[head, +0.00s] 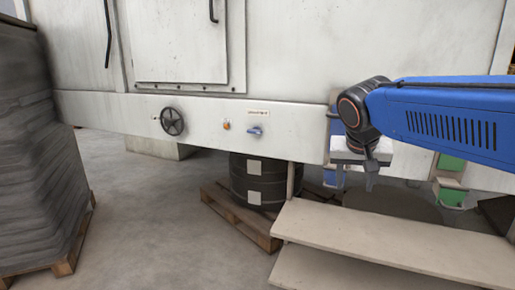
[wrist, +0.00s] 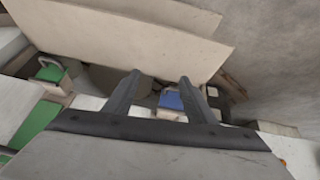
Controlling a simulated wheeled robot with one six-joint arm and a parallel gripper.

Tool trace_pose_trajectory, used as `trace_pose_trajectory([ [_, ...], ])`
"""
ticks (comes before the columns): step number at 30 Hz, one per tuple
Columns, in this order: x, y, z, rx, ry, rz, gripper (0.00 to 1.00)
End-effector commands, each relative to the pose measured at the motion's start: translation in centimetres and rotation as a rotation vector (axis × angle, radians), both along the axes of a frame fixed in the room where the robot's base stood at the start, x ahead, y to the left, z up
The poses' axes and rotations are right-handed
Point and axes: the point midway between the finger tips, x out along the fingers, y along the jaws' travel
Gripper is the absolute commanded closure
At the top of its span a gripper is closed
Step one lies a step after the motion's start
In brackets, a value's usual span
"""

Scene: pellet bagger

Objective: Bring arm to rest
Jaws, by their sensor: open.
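My gripper (head: 355,178) hangs below my blue arm at the right of the head view, in front of the white machine and above the tan step (head: 380,240). In the wrist view its two dark fingers (wrist: 160,78) stand apart with nothing between them that I can see held. Part of the gripper is hidden by the wrist in the head view.
The white machine (head: 290,60) carries a black handwheel (head: 172,121) and a blue switch (head: 255,132). A dark drum (head: 268,180) stands on a pallet (head: 240,222) below. A wrapped stack (head: 35,150) stands at left. Grey floor between is clear.

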Motion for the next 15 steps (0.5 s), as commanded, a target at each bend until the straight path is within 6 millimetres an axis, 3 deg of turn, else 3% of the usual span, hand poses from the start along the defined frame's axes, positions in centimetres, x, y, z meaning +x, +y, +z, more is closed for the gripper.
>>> trace_pose_trajectory([
  [1,-1.9,-0.9,-0.9,0.005,0.010,0.017,0.50],
  [6,-7.8,-2.7,-4.7,0.025,0.048,0.101,0.50],
  [15,-17.2,-3.9,-12.2,0.060,0.076,0.244,0.50],
])
